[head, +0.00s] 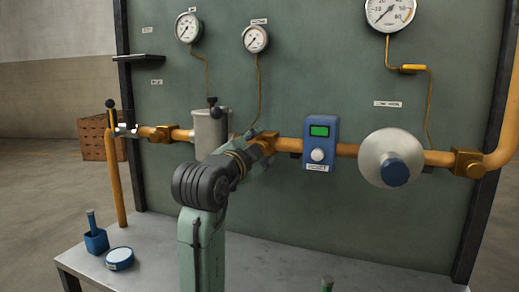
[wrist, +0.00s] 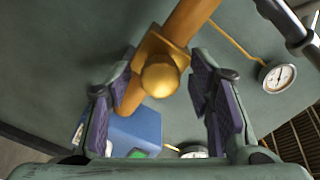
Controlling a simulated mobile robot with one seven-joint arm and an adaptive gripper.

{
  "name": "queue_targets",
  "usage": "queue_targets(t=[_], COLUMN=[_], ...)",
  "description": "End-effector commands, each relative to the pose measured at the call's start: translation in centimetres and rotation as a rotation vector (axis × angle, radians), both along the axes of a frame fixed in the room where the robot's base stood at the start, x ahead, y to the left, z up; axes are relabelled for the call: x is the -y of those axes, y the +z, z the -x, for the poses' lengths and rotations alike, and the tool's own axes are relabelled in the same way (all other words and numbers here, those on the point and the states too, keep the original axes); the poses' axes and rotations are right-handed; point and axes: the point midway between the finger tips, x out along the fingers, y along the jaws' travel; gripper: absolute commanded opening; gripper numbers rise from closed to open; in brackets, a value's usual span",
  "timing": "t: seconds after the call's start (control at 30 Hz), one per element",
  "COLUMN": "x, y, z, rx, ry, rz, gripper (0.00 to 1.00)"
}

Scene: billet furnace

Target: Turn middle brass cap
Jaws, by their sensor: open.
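The middle brass cap (wrist: 160,78) shows in the wrist view as a round knob on a square brass block on the orange pipe. My gripper (wrist: 161,88) is open, with one purple-padded finger to each side of the cap. I see gaps between the cap and both pads. In the head view my gripper (head: 265,142) reaches to the pipe between the grey cylinder and the blue box, and it largely hides the middle cap there.
The blue box (head: 320,143) with a green screen is close right of my gripper. The grey cylinder (head: 209,130) stands to its left. Other brass fittings sit at left (head: 163,134) and right (head: 468,163). Gauges (head: 256,39) hang above. A blue cup (head: 96,241) stands on the bench.

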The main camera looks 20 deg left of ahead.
Motion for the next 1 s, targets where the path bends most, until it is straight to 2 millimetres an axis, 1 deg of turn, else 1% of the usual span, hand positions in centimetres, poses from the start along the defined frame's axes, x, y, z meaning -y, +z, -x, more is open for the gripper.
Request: queue_targets(t=[0.07, 0.17, 0.4, 0.5, 0.6, 0.77, 1.0], x=[-0.1, -0.2, -0.3, -0.4, -0.4, -0.4, -0.4], y=[0.1, 0.1, 0.1, 0.1, 0.0, 0.0, 0.0], z=[0.7, 2.2, 7.4, 9.3, 10.6, 11.7, 11.9], rx=[0.002, 0.003, 0.003, 0.004, 0.002, 0.0, 0.0], ry=[0.002, 0.002, 0.003, 0.004, 0.001, 0.001, 0.0], rz=[0.0, 0.0, -0.002, -0.001, -0.001, -0.001, 0.0], gripper=[0.48, 0.48, 0.48, 0.48, 0.48, 0.48, 0.48])
